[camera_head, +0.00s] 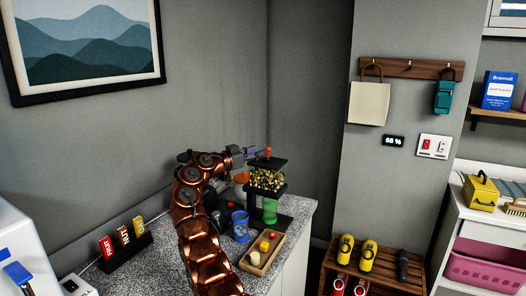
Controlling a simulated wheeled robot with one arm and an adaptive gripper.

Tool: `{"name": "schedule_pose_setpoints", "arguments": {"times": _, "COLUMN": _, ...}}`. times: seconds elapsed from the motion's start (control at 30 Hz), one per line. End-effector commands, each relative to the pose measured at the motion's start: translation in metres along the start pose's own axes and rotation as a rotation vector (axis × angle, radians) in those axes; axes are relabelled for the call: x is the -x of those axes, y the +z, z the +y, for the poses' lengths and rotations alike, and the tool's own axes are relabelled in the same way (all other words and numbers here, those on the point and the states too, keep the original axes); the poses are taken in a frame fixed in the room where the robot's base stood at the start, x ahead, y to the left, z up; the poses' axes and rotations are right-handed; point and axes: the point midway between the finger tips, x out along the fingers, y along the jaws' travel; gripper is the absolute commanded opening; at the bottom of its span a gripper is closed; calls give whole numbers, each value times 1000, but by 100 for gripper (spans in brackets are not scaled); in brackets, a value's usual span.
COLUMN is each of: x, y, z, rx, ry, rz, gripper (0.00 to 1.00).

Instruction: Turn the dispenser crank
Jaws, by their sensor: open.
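The dispenser (267,180) stands at the far right end of the speckled counter (303,208). It has a dark top plate and a clear hopper of mixed, coloured pieces. A small orange-red knob (268,151) stands up above its top; I cannot tell for sure whether it belongs to the crank. A green cup (270,211) is under the hopper. My copper arm reaches up from the front, and my gripper (249,153) is open at the upper left of the dispenser, close to the knob. Contact cannot be made out at this size.
A blue cup (240,225) stands left of the dispenser. A wooden tray (250,269) with small blocks or jars lies in front. A black rack (126,253) with labelled packs is at the left. An orange rounded thing (242,177) is partly hidden behind my arm.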

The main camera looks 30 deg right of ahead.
Motion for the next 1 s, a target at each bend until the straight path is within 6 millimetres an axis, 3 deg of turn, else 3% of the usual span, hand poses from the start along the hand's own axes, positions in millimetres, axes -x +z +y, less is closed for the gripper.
{"name": "schedule_pose_setpoints", "arguments": {"times": 0.2, "x": 41, "y": 0, "z": 0, "rx": -2, "ry": -2, "rz": 0, "gripper": 45}}
{"name": "schedule_pose_setpoints", "arguments": {"times": 0.4, "x": 63, "y": 0, "z": 0, "rx": 0, "ry": 0, "rz": 0, "gripper": 45}}
{"name": "schedule_pose_setpoints", "arguments": {"times": 1.0, "x": 68, "y": -4, "z": -4, "rx": 20, "ry": -11, "rz": -15, "gripper": 44}}
